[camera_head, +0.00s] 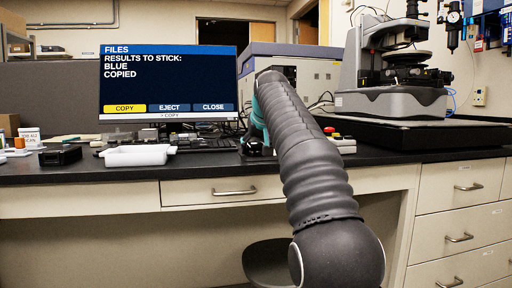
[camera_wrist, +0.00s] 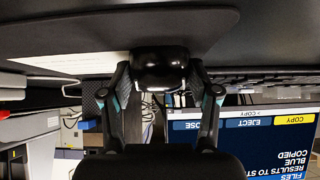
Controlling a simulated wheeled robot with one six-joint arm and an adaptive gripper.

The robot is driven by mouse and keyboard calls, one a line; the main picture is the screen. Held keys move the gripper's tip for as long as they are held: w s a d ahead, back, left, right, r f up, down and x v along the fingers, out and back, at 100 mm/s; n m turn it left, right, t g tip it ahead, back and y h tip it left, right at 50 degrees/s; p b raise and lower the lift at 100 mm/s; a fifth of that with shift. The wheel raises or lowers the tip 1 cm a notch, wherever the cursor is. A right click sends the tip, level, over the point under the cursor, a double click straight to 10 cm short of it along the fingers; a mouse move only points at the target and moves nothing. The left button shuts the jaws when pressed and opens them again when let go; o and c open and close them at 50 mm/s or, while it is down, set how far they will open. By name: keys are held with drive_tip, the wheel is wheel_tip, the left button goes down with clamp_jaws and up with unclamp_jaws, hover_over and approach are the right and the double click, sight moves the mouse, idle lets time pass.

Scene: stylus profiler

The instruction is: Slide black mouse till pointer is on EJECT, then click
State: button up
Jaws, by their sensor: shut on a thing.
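The black mouse (camera_wrist: 160,58) sits on the dark bench top in the upside-down wrist view. My gripper (camera_wrist: 160,76) is shut on it, one finger against each side. In the head view my arm hides most of the gripper and the mouse. The monitor (camera_head: 168,85) reads "FILES, RESULTS TO STICK: BLUE COPIED". Its bottom row has a yellow COPY button (camera_head: 125,108), a blue EJECT button (camera_head: 169,108) and a blue CLOSE button (camera_head: 213,108). COPY is the highlighted one. I cannot make out a separate pointer arrow.
A keyboard (camera_head: 205,143) lies in front of the monitor, left of my gripper. A white tray (camera_head: 137,155) and a black box (camera_head: 60,156) stand further left. The stylus profiler (camera_head: 390,100) stands on the right of the bench.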

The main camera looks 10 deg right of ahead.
drive_tip(key=shift+s+d+f+p, duration=0.1)
drive_tip(key=shift+d+p, duration=0.35)
drive_tip(key=shift+d, duration=1.4)
drive_tip(key=shift+s+d+p, duration=0.1)
drive_tip(key=shift+d+p, duration=0.35)
drive_tip(key=shift+d, duration=1.4)
drive_tip(key=o, duration=1.6)
drive_tip(key=shift+w, duration=0.1)
drive_tip(key=shift+c, duration=0.2)
wheel_tip(320, 180, up, 5)
drive_tip(key=p, duration=0.5)
drive_tip(key=shift+r+p, duration=0.85)
drive_tip(key=shift+r, duration=0.25)
